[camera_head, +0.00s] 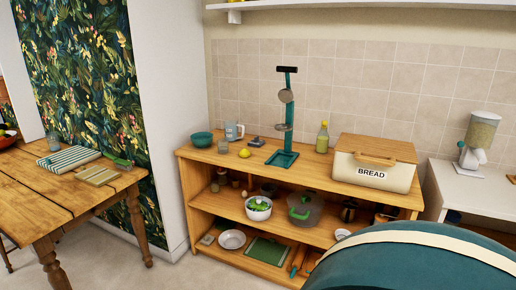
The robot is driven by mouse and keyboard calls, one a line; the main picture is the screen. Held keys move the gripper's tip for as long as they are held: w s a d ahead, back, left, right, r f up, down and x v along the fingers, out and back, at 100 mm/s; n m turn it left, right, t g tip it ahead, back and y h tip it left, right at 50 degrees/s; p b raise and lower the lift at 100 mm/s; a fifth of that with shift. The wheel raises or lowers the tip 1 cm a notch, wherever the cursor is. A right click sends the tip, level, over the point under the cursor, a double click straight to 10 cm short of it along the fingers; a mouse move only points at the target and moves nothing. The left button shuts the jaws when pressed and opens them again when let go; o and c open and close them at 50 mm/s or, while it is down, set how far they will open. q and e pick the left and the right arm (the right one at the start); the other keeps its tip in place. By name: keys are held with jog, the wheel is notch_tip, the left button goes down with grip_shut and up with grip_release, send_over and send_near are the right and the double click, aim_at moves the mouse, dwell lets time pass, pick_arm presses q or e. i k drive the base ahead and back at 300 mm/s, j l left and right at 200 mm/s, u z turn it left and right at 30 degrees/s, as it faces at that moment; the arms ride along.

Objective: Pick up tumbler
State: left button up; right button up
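A small clear glass (223,146), which looks like a tumbler, stands upright on the wooden cupboard top (315,168) near its left end. It is in front of a pale blue mug (234,131) and to the right of a teal bowl (202,139). Another clear glass (53,142) stands on the wooden table (40,193) at the left, behind a striped board. I cannot tell which of the two is the task's tumbler. Neither of my grippers shows in this view.
A teal stand (289,110), a bottle (322,138) and a bread box (373,164) share the cupboard top. Pots (258,208) and dishes fill the shelves below. A large rounded teal shape (405,265) blocks the lower right. Striped cloth (69,158) lies on the table.

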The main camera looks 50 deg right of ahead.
aim_at(223, 144)
jog(key=z, duration=1.45)
jog(key=i, duration=0.8)
jog(key=l+z, duration=0.05)
